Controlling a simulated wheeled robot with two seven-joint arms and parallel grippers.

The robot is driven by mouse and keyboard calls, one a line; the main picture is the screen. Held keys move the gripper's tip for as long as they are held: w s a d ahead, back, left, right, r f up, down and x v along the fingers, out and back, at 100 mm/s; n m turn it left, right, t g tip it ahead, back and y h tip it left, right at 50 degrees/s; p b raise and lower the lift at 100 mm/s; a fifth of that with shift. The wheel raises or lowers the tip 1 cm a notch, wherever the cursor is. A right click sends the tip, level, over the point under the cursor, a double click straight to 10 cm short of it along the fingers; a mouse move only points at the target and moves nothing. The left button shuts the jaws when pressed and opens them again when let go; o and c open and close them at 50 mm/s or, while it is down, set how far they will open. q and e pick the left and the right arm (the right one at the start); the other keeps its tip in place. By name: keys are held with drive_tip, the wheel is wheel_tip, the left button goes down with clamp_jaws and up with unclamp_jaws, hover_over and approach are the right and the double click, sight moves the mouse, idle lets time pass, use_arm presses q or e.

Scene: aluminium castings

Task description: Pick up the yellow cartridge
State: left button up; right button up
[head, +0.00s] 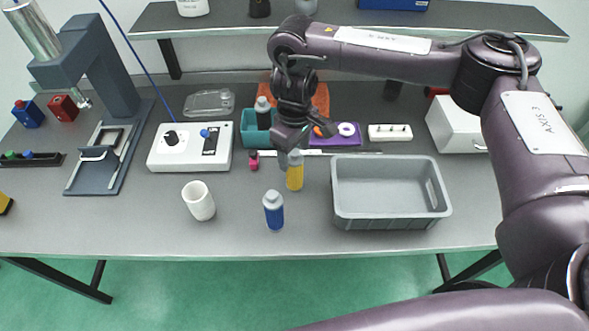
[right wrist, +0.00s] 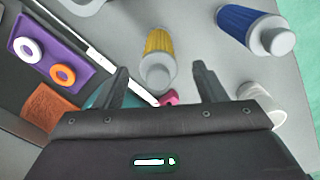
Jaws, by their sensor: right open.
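The yellow cartridge (head: 295,172) stands upright on the grey table, with a grey cap, left of the grey crate. In the right wrist view the yellow cartridge (right wrist: 158,58) shows just beyond and between the fingertips, not between the fingers. My right gripper (head: 290,150) is just above and behind it in the head view. In the right wrist view the right gripper (right wrist: 160,75) is open and empty. My left gripper does not show in either view.
A blue cartridge (head: 274,211) and a white cup (head: 199,201) stand nearby at the front. The grey crate (head: 391,222) is close on the right.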

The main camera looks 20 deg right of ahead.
sight(295, 170)
drive_tip(key=f, duration=0.2)
drive_tip(key=shift+w+f, duration=0.2)
drive_tip(key=shift+f, duration=0.2)
drive_tip(key=c, duration=0.8)
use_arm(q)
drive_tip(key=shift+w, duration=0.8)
use_arm(e)
drive_tip(key=c, duration=0.5)
drive_tip(key=shift+c, duration=0.2)
